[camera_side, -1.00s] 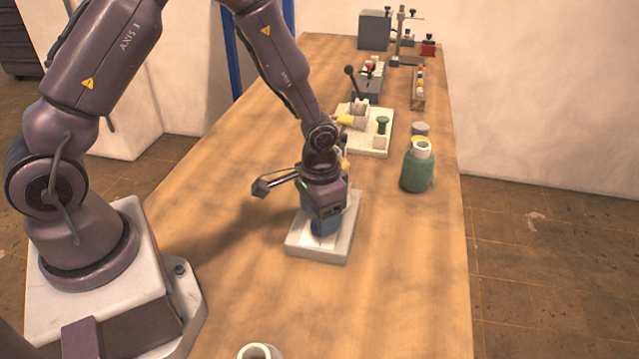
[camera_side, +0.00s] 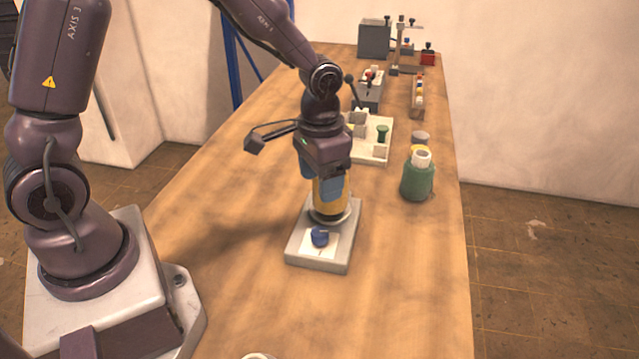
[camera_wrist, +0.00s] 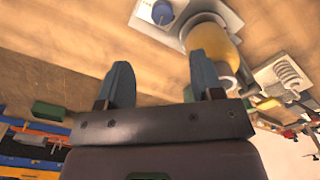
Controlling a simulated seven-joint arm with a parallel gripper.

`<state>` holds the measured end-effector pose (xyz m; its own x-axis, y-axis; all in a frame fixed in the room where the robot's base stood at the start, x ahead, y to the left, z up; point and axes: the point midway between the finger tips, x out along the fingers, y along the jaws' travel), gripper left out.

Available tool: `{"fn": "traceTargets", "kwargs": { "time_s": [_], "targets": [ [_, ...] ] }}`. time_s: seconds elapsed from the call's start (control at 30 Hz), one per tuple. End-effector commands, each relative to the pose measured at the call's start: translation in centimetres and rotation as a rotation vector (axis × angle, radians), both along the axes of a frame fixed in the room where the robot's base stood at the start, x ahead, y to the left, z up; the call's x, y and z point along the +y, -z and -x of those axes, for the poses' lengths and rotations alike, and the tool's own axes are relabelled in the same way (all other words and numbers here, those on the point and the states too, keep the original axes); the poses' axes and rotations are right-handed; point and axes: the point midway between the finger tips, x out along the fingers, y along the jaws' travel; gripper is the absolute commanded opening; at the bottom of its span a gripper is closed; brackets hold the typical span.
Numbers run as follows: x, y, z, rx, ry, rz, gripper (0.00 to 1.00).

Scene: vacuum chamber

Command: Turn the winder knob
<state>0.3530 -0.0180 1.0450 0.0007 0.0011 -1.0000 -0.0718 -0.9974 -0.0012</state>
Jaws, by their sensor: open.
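The winder knob is a small blue knob (camera_side: 320,237) on the front part of a pale base plate (camera_side: 318,264). It also shows at the top of the wrist view (camera_wrist: 162,12). A yellow cylinder (camera_side: 328,205) stands on the same plate behind the knob, partly hidden by my gripper in the side view. My gripper (camera_side: 320,186) is open, with its blue fingers apart and above the plate. In the wrist view the two fingers (camera_wrist: 159,68) have nothing between them. The knob is clear of them. The direction the knob is turned is too small to read.
A green jar (camera_side: 417,181) with a white top stands to the right. A pale tray (camera_side: 374,157) with small parts and a dark device with a lever (camera_side: 368,95) lie behind. Another jar (camera_side: 258,355) is cut off at the bottom edge.

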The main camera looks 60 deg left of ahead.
Motion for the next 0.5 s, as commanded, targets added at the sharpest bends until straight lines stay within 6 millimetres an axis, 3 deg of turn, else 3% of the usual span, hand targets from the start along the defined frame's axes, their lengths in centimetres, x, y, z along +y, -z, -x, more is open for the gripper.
{"fn": "traceTargets", "kwargs": {
  "time_s": [0.1,0.4,0.5],
  "targets": [
    [-1.0,0.1,0.2,0.002,-0.027,-0.016,0.6],
    [-0.1,0.1,0.2,-0.003,-0.828,-0.008,0.6],
    [0.1,0.1,0.2,-0.001,-0.984,-0.001,0.6]
  ]
}}
